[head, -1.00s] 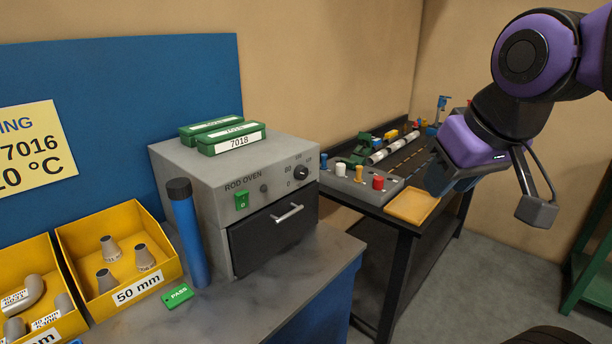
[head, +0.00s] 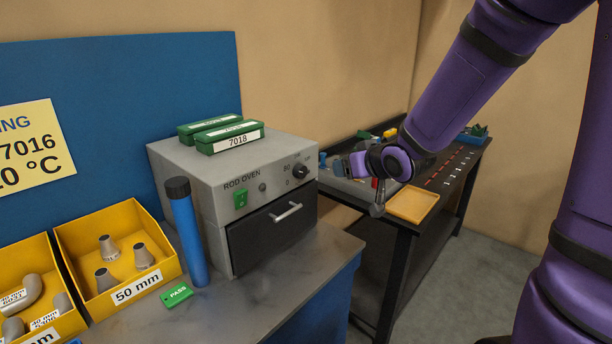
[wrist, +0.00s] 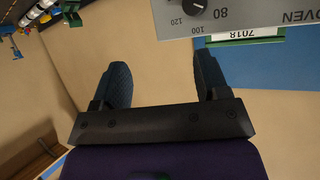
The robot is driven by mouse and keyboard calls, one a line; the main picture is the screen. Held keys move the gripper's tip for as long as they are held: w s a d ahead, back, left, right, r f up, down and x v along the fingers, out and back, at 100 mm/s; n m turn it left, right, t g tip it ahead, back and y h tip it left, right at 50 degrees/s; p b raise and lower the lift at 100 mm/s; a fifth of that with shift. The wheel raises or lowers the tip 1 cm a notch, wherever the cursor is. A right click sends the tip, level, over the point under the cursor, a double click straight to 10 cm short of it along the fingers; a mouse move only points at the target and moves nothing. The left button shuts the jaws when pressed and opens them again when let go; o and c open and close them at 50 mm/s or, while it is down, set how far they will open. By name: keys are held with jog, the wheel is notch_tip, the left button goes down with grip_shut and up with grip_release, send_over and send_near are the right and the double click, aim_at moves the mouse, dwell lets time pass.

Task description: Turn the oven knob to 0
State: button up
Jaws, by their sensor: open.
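The grey rod oven (head: 238,178) stands on the bench. Its black knob (head: 300,171) is at the upper right of the front panel, with 0 marked to its lower left and 80 above. The exact pointer setting is too small to read. In the wrist view the knob (wrist: 195,6) is cut by the top edge and the panel is upside down, with 80, 100 and 120 visible. My gripper (head: 342,164) is just right of the knob, apart from it. In the wrist view my gripper (wrist: 162,80) has its two fingers wide apart with nothing between them.
Green rod boxes (head: 230,137) lie on top of the oven. A blue tube (head: 188,232) stands at its left front, beside yellow bins (head: 68,240). A green PASS tag (head: 176,294) lies on the bench. A dark side table (head: 450,185) with an orange tray (head: 413,205) is behind my arm.

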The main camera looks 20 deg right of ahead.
aim_at(303, 173)
jog(key=shift+w+a+f+m+t+y, duration=0.6)
jog(key=shift+w+a+f+t+y, duration=0.95)
jog(key=shift+f+y, duration=1.9)
jog(key=shift+t+h, duration=0.35)
jog(key=x, duration=1)
jog(key=shift+w+d+f, duration=0.15)
jog(key=shift+w+f, duration=0.15)
jog(key=shift+w, duration=0.2)
jog(key=shift+c, duration=0.5)
jog(key=c, duration=0.8)
